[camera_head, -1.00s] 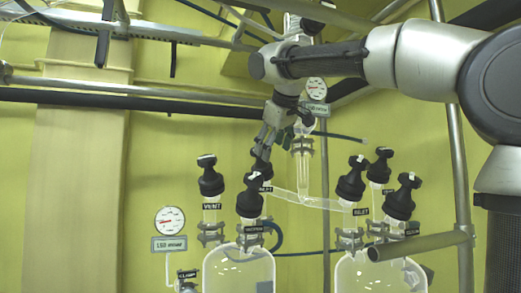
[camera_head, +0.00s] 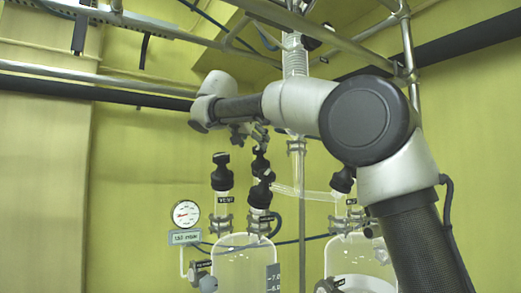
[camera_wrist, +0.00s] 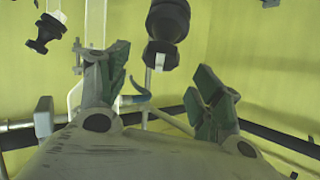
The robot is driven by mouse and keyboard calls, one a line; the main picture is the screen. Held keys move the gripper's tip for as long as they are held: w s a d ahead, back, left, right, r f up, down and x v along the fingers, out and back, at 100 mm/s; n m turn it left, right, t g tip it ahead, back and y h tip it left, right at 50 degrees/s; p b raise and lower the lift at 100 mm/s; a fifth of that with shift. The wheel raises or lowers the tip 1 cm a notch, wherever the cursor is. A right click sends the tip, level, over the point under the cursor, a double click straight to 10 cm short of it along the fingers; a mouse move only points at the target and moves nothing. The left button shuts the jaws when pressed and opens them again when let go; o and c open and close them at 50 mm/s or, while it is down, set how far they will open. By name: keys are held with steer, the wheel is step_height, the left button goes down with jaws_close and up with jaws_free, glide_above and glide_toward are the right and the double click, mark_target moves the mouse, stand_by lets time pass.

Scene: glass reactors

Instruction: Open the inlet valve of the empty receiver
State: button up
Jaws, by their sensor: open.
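Two clear glass receivers stand in the head view, the left one (camera_head: 232,268) and the right one (camera_head: 345,258); their contents are hard to read. The left receiver carries several black-knobbed valves: a vent valve (camera_head: 222,176) at left, a front valve (camera_head: 260,192), and a rear valve (camera_head: 260,164) just below my gripper (camera_head: 250,138). In the wrist view my gripper (camera_wrist: 160,95) is open and empty, with green-padded fingers apart. A black valve knob (camera_wrist: 167,22) with a white mark shows beyond the gap between them. Another black knob (camera_wrist: 50,30) is at upper left.
A pressure gauge (camera_head: 186,213) with a sign stands left of the receivers. A glass tube (camera_head: 312,193) runs toward the right receiver's valve (camera_head: 343,180). Metal pipes cross above.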

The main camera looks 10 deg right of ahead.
mark_target(259, 147)
steer(key=x, duration=0.6)
steer(key=shift+f, duration=0.1)
steer(key=c, duration=1.1)
